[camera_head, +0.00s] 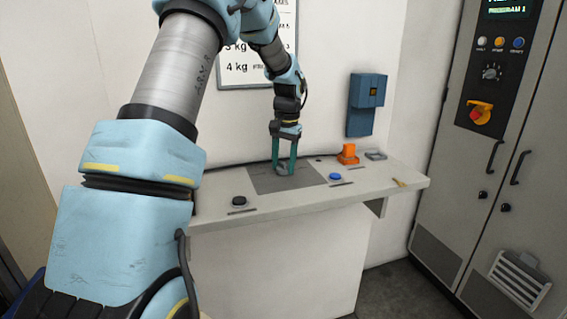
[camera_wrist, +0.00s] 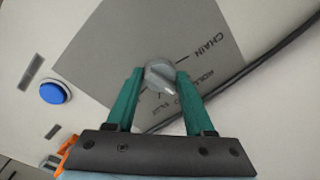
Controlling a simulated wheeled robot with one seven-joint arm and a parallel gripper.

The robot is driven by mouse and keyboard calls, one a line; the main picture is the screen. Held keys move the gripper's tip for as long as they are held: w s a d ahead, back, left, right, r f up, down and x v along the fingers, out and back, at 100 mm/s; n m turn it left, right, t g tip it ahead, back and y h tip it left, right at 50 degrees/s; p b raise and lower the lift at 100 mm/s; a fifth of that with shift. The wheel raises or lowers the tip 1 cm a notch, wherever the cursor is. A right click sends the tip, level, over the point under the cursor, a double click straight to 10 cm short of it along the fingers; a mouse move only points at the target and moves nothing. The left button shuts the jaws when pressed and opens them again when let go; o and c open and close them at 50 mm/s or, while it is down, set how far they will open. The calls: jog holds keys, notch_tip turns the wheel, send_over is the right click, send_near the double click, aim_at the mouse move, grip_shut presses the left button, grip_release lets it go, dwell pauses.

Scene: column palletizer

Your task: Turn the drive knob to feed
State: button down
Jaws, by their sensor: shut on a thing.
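The drive knob (camera_wrist: 160,73) is a grey round knob on a dark grey panel (camera_wrist: 105,50). My gripper (camera_wrist: 157,78) has its two green fingers on either side of the knob and is shut on it. Part of the panel lettering shows in the wrist view; "CHAIN" is readable and the rest is partly hidden by a finger. I cannot tell which mark the knob points at. In the head view my gripper (camera_head: 285,170) reaches down onto the panel (camera_head: 262,183), and its fingers largely hide the knob.
The white desk (camera_head: 215,211) carries a black button (camera_head: 239,201), a blue button (camera_head: 335,177) and an orange device (camera_head: 348,154). A blue wall box (camera_head: 366,104) hangs behind. A grey cabinet (camera_head: 490,150) with a red-and-yellow switch (camera_head: 480,112) stands at right. A dark cable (camera_wrist: 262,63) runs near the panel.

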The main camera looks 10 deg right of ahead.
aim_at(286, 164)
jog(key=shift+d+r+m, duration=0.1)
jog(key=shift+m, duration=0.8)
jog(key=c, duration=0.6)
grip_release()
notch_tip(286, 164, up, 11)
jog(key=b, duration=0.2)
jog(key=shift+s+d+b, duration=0.2)
jog(key=shift+s+b, duration=0.1)
jog(key=shift+s, duration=0.05)
